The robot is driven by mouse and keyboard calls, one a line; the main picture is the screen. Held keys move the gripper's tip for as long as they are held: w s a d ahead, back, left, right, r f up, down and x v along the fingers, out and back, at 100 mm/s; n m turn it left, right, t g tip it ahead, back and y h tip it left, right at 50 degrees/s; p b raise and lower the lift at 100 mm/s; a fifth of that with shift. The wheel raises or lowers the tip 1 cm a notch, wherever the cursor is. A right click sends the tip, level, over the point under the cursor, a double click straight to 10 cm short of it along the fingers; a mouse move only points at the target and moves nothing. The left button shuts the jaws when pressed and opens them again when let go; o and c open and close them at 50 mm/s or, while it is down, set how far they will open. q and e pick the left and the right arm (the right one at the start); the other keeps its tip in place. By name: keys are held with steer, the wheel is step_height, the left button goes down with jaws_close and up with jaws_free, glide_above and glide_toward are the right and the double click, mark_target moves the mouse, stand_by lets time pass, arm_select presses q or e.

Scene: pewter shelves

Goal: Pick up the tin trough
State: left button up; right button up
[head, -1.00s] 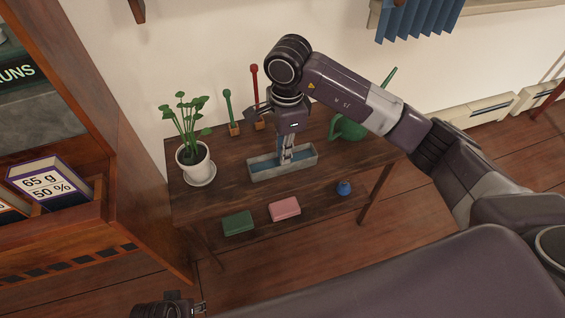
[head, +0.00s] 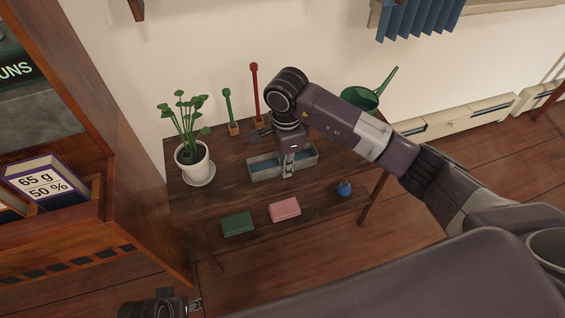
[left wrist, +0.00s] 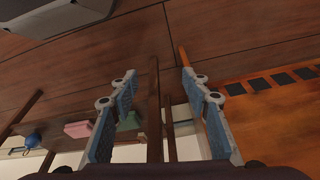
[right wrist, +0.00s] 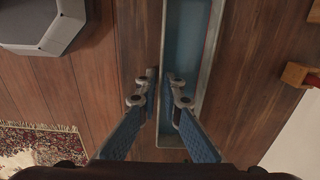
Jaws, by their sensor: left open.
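The tin trough (head: 270,174) is a long grey open box with a blue inside, on the dark table. It shows in the right wrist view as a long channel with a pale rim (right wrist: 204,100). My right gripper (head: 288,174) points down at the trough's near long wall. In the right wrist view its fingertips (right wrist: 162,80) are close together, one on each side of that wall, shut on it. The trough shows no clear lift off the table. My left gripper (left wrist: 157,82) is open and empty, low at the left, away from the table.
On the wooden table (head: 215,200) stand a potted plant (head: 192,160), green and red posts (head: 228,105) and a green watering can (head: 360,98). Green (head: 238,224) and pink (head: 285,209) blocks and a blue pot (head: 344,188) are near the front. A tall cabinet (head: 150,200) is at left.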

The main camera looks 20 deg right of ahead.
steer(key=shift+r, duration=0.1)
jaws_close()
steer(key=shift+r, duration=0.4)
arm_select(q)
steer(key=s+f+g+p, duration=0.1)
steer(key=s+f+p, duration=0.3)
steer(key=f, duration=0.9)
steer(key=shift+s+a+f+p, duration=0.2)
steer(key=shift+s+a+p, duration=0.1)
steer(key=shift+s, duration=0.75)
arm_select(e)
step_height(320, 180, up, 22)
arm_select(q)
steer(key=shift+f, duration=0.2)
